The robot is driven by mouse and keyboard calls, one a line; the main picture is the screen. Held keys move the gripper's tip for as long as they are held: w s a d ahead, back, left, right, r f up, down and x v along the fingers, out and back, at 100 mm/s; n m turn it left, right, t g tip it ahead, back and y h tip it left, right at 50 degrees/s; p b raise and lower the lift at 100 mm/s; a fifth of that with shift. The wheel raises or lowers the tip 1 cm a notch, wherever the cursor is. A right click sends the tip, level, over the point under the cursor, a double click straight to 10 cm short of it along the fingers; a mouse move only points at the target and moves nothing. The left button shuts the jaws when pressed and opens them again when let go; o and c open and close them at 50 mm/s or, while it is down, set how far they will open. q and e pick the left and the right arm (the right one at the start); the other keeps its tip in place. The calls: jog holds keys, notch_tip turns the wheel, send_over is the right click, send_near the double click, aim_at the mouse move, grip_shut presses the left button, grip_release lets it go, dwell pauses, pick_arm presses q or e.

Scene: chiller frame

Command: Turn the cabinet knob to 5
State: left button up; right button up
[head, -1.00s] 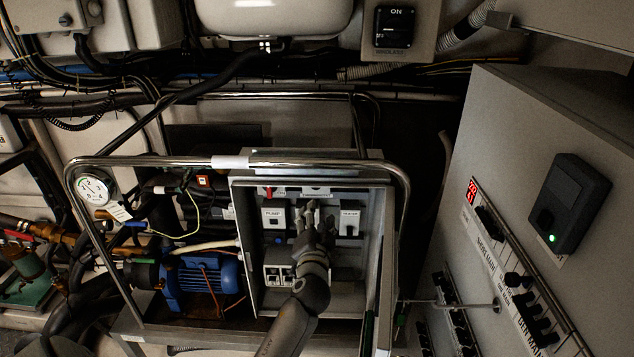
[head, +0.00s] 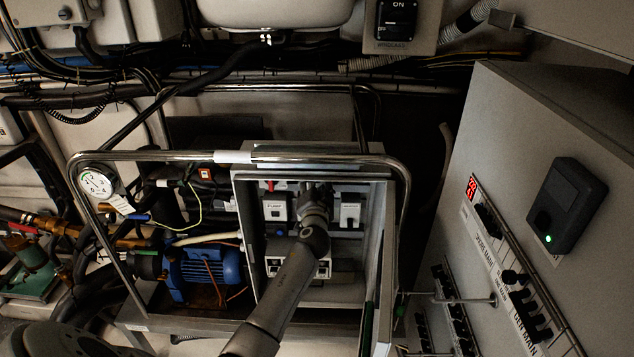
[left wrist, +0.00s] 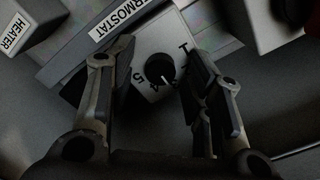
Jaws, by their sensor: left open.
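The small black round knob (left wrist: 159,68) sits on a pale thermostat unit (left wrist: 150,45) in the left wrist view. Its white mark points down and slightly right. The 5 and a 4 are printed at the knob's lower left, so the mark is not at 5. My left gripper (left wrist: 165,75) is open, with one finger on each side of the knob; I cannot tell if either touches it. In the head view my left gripper (head: 317,192) reaches into the open cabinet (head: 242,220) and hides the thermostat. My right gripper is not in view.
A pump switch box (head: 274,206) and another white box (head: 350,209) flank my gripper. A metal tube rail (head: 150,156) frames the cabinet. A blue motor (head: 205,272) stands to its left. The open cabinet door (head: 386,270) stands to the right.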

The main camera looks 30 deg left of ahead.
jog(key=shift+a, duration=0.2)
pick_arm(q)
jog(key=shift+c, duration=0.9)
grip_shut()
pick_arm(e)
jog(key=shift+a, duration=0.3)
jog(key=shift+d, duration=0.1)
